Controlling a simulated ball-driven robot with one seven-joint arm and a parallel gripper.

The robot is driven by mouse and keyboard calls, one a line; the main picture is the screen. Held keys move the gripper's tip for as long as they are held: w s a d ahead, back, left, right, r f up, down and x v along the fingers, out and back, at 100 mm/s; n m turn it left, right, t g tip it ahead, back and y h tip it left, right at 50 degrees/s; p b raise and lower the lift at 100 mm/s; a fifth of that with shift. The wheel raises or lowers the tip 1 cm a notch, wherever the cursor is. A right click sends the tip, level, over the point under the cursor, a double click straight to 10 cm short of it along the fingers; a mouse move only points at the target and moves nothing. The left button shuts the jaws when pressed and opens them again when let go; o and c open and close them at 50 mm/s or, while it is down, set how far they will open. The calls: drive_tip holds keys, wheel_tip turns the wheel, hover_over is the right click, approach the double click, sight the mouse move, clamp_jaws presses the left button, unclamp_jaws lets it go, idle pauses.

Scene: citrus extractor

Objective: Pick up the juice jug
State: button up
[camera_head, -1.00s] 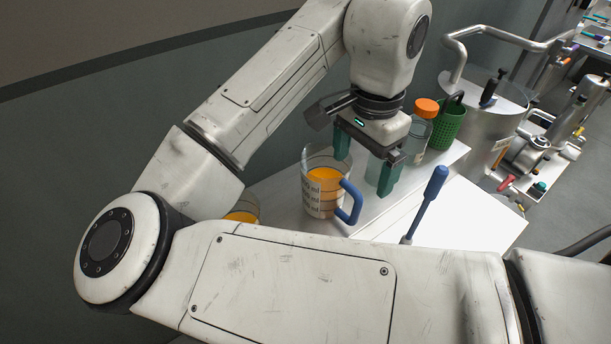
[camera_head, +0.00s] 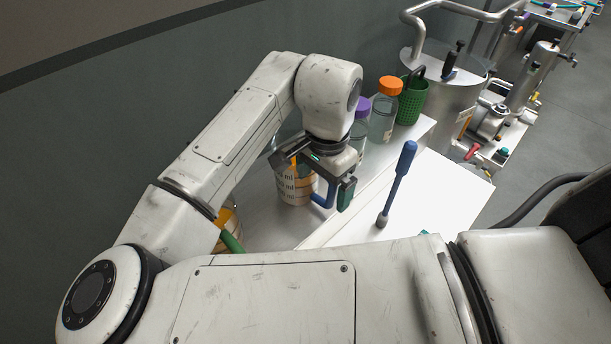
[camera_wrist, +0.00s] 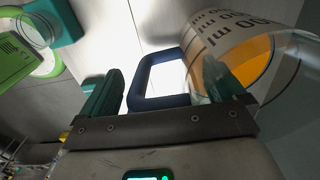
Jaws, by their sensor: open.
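The juice jug (camera_head: 293,187) is a clear beaker with ml marks and orange juice. The jug's upper part is mostly hidden in the head view.
A purple-capped bottle (camera_head: 360,124), an orange-capped bottle (camera_head: 384,112) and a green perforated basket (camera_head: 412,100) stand behind to the right. A blue-handled tool (camera_head: 398,185) is at the right. A second juice container (camera_head: 226,220) is at the left, partly behind my arm.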

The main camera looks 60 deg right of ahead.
drive_tip(key=shift+f, duration=0.15)
drive_tip(key=c, duration=1.6)
drive_tip(key=shift+c, duration=0.3)
drive_tip(key=shift+r, duration=0.3)
clamp_jaws()
wheel_tip(320, 180, up, 10)
drive_tip(key=shift+f, duration=0.25)
